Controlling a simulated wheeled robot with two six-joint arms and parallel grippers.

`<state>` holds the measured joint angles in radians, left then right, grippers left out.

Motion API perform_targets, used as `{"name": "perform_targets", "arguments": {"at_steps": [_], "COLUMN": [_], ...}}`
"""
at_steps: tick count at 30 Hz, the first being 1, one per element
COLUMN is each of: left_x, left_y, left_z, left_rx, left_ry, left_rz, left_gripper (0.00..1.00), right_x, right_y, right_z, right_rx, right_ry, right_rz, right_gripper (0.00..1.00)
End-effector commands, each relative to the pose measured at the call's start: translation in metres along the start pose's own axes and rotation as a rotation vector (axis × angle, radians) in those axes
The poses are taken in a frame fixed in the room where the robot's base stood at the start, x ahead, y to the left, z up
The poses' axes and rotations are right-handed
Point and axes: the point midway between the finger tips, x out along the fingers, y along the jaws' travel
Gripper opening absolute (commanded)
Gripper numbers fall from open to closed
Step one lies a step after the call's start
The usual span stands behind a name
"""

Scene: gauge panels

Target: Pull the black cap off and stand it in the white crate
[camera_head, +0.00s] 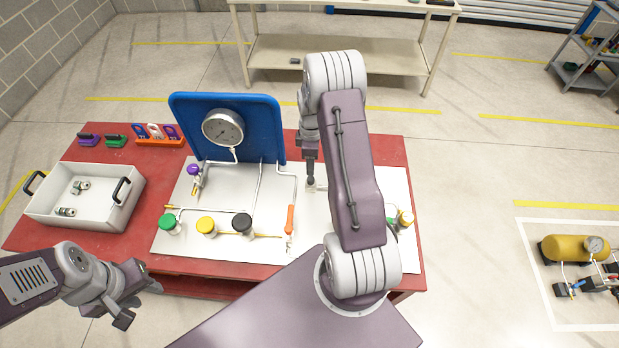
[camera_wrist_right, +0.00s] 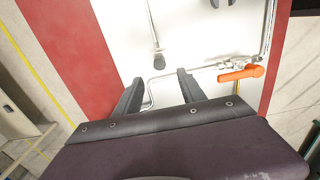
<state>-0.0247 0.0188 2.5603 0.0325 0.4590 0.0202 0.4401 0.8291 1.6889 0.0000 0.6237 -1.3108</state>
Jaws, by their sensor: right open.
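The black cap (camera_head: 242,221) is a round black top on a fitting on the white panel, to the right of a yellow one. The white crate (camera_head: 105,216) stands at the left of the red table, with several small grey fittings inside. My left gripper (camera_head: 140,303) is over the front left of the table, its fingers apart and empty, away from cap and crate. My right gripper (camera_head: 311,185) points down over the panel, right of the blue board. In the right wrist view its fingers (camera_wrist_right: 160,92) are apart, with a grey pipe end (camera_wrist_right: 158,61) beyond them.
Green (camera_head: 168,222) and yellow (camera_head: 206,225) tops stand left of the black cap. An orange handle (camera_head: 290,219) is to its right. A blue board (camera_head: 240,115) with a round gauge (camera_head: 223,128) rises behind.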

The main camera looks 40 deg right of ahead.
Motion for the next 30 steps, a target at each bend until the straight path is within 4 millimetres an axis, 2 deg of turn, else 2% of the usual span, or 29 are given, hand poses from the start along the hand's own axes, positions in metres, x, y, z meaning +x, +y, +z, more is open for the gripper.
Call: {"name": "perform_targets", "arguments": {"at_steps": [8,18,24,30], "left_x": [0.012,0.051,0.066,0.068], "left_y": [0.0,-0.001,-0.001,-0.001], "left_z": [0.001,0.005,0.007,0.007], "left_rx": [0.0,0.0,0.0,0.0], "left_ry": [0.0,0.0,0.0,0.0], "left_rz": [0.0,0.0,0.0,0.0], "left_gripper": [0.36,0.36,0.36,0.36], "right_x": [0.014,0.062,0.087,0.091], "right_y": [0.0,0.0,0.0,0.0], "right_z": [0.0,0.0,0.0,0.0], "right_rx": [0.0,0.0,0.0,0.0], "right_ry": [0.0,0.0,0.0,0.0], "right_rz": [0.0,-0.001,-0.001,0.0], "right_gripper": [0.48,0.48,0.48,0.48]}}
